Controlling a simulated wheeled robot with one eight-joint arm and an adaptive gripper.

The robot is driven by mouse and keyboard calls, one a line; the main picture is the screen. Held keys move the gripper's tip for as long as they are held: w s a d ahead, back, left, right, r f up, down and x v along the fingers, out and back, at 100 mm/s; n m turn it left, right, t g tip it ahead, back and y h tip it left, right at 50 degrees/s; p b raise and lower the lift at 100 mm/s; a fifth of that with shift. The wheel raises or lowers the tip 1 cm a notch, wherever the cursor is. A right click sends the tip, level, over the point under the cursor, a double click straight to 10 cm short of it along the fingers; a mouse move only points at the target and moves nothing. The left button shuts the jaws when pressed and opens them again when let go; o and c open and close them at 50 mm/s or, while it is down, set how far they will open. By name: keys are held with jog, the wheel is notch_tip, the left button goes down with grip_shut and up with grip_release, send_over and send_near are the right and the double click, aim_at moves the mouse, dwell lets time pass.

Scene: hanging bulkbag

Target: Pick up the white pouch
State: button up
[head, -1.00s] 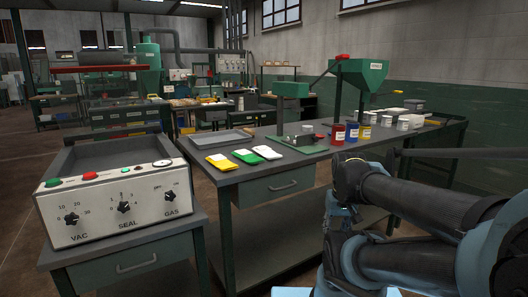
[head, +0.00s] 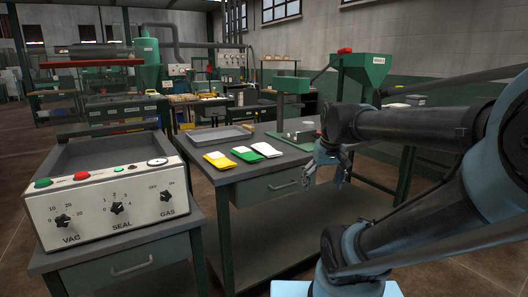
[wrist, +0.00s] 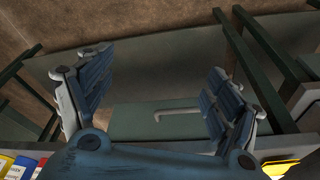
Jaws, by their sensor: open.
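The white pouch (head: 267,150) lies flat on the workbench, at the right end of a row of three. A green-and-white pouch (head: 246,154) is just left of it, and a yellow-and-white pouch (head: 219,160) is at the left end. My gripper (head: 325,174) hangs in front of the bench's front edge, to the right of the pouches and lower than the bench top. Its fingers are spread and empty in the wrist view (wrist: 158,100). In that view I cannot make out the white pouch.
The bench drawer (head: 268,186) faces my gripper. A grey tray (head: 220,135) lies behind the pouches, and a green press (head: 291,84) stands behind to the right. Coloured containers (wrist: 22,168) show at the wrist view's lower left. A vacuum sealer (head: 108,190) stands at left.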

jog(key=w+a+r+n+y, duration=0.1)
jog(key=w+a+r, duration=0.3)
jog(key=w+r, duration=0.25)
jog(key=w+a+r+n, duration=0.1)
jog(key=w+a+r, duration=0.3)
jog(key=w+r, duration=0.3)
jog(key=n+t, duration=0.1)
jog(key=n, duration=0.1)
send_near(264, 146)
jog(key=shift+y, duration=0.4)
jog(key=x, duration=0.9)
jog(key=shift+w+d+f, duration=0.2)
jog(key=shift+w+d, duration=0.05)
jog(key=shift+w, duration=0.05)
jog(key=c, duration=1.2)
